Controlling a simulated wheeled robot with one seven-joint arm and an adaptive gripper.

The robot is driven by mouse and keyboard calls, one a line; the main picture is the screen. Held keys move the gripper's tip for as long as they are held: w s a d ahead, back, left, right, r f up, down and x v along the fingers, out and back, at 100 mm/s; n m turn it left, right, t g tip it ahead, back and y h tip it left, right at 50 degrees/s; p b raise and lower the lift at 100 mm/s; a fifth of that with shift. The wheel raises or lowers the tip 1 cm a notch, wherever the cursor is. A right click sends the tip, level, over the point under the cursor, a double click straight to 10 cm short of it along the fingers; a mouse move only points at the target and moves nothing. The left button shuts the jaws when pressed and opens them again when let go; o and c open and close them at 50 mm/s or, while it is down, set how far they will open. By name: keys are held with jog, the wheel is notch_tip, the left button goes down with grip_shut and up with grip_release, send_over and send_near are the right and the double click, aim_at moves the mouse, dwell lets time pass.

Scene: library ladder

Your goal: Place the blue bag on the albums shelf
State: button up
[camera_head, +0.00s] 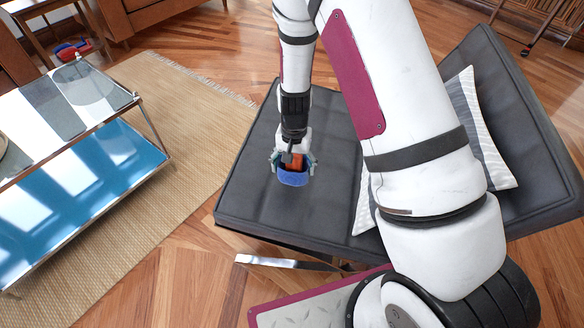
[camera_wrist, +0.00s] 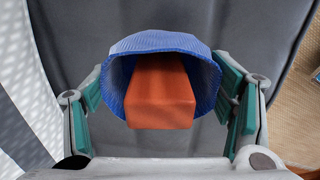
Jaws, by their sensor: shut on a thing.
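The blue bag (camera_head: 292,179) is at my gripper (camera_head: 293,163), over the seat of the dark grey chair. In the wrist view, the blue bag (camera_wrist: 165,45) has its open mouth toward the camera. An orange-brown block (camera_wrist: 160,92) shows in the mouth. My gripper's teal-padded fingers (camera_wrist: 165,85) are on both sides of the bag, closed on it. I cannot tell whether the bag touches the seat. No shelf of albums can be made out in either view.
The dark grey chair (camera_head: 265,215) carries a striped cushion (camera_head: 482,130). A glass-topped table (camera_head: 70,105) with a blue lower level (camera_head: 90,190) stands at left on a woven rug (camera_head: 190,130). A red and blue item (camera_head: 72,48) lies far left. Wooden floor is open at top centre.

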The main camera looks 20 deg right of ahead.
jog(key=w, duration=0.2)
jog(key=shift+w+d+f, duration=0.15)
jog(key=shift+w, duration=0.2)
jog(key=shift+f+b, duration=1.05)
jog(key=shift+f, duration=0.65)
jog(key=shift+f, duration=0.15)
jog(key=o, duration=1.2)
notch_tip(320, 180, up, 12)
jog(key=p, duration=0.4)
